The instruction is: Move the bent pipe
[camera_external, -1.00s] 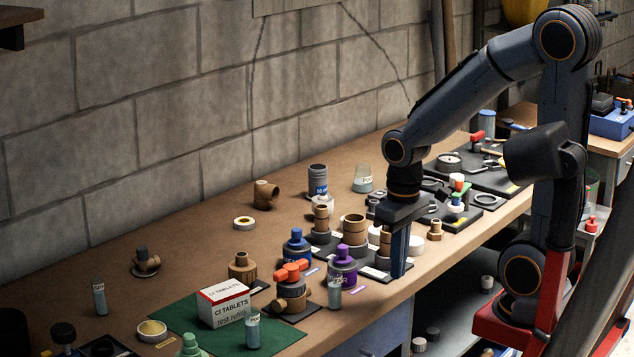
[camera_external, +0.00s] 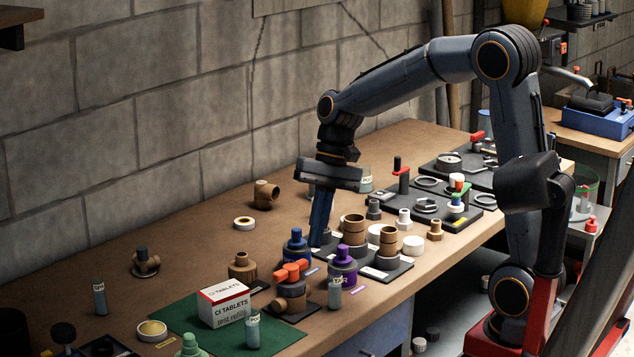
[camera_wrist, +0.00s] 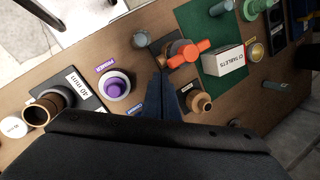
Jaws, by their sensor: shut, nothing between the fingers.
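In the wrist view my gripper (camera_wrist: 167,78) points towards the orange-handled valve.
A blue bottle (camera_external: 296,248), a purple bottle (camera_external: 343,268) and an orange-handled valve (camera_external: 291,290) crowd the bench near my fingers. A white tape ring (camera_external: 244,223) lies left of the bent pipe. The bench left of that ring is mostly clear.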

